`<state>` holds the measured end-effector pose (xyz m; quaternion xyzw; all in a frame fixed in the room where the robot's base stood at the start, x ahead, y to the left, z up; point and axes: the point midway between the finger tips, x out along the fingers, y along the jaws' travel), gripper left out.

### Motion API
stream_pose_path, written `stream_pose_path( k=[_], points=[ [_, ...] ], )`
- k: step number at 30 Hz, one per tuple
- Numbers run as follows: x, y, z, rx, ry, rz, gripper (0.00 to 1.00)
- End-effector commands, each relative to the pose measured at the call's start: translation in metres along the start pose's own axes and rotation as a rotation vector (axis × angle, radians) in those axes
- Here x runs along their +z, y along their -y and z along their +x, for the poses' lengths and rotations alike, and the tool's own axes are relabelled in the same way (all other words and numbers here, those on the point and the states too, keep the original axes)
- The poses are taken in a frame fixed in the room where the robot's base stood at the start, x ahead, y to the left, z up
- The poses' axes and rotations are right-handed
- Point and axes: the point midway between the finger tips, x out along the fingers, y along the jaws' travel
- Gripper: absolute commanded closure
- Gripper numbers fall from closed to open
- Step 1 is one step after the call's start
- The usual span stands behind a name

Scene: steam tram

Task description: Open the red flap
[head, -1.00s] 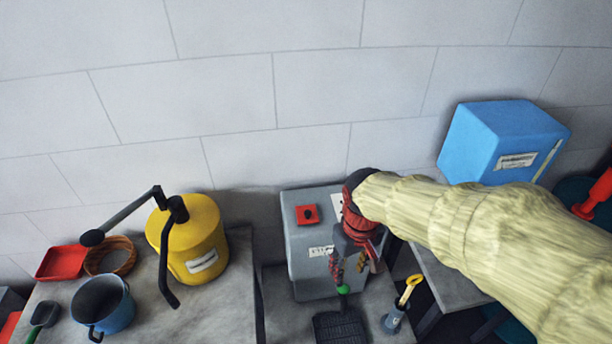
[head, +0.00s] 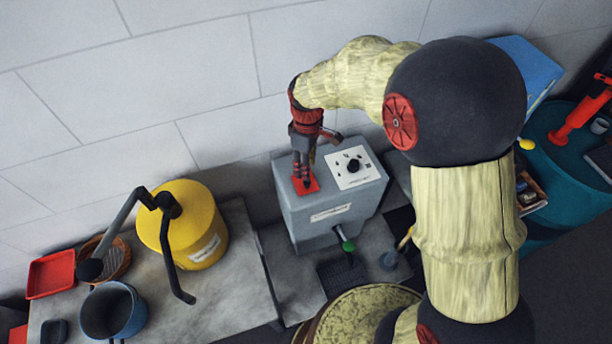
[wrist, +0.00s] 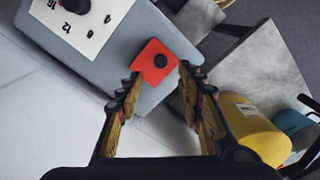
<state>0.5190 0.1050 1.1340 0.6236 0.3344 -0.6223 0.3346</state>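The red flap (head: 312,187) is a small red square on top of a grey box (head: 330,214), at its left end. In the wrist view the red flap (wrist: 148,70) lies flat, with a round black spot or knob on it. My gripper (head: 303,180) points down at the flap from above. In the wrist view my gripper (wrist: 158,75) is open and empty, its two fingertips on either side of the flap's near part. I cannot tell whether they touch it. In the head view the fingers hide part of the flap.
A white panel with a black dial (head: 353,165) sits beside the flap. A green-tipped lever (head: 347,245) sticks out of the box's front. A yellow canister (head: 190,228) with a dark crank and a blue pot (head: 112,308) stand on the left table.

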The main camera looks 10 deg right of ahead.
Motion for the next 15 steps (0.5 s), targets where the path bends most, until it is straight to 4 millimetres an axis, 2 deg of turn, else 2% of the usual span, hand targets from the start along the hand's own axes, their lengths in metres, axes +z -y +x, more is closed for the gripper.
stream_pose_path(
  k=[15],
  points=[
    [0.001,0.001,0.068,-0.002,0.002,0.000,0.63]
  ],
)
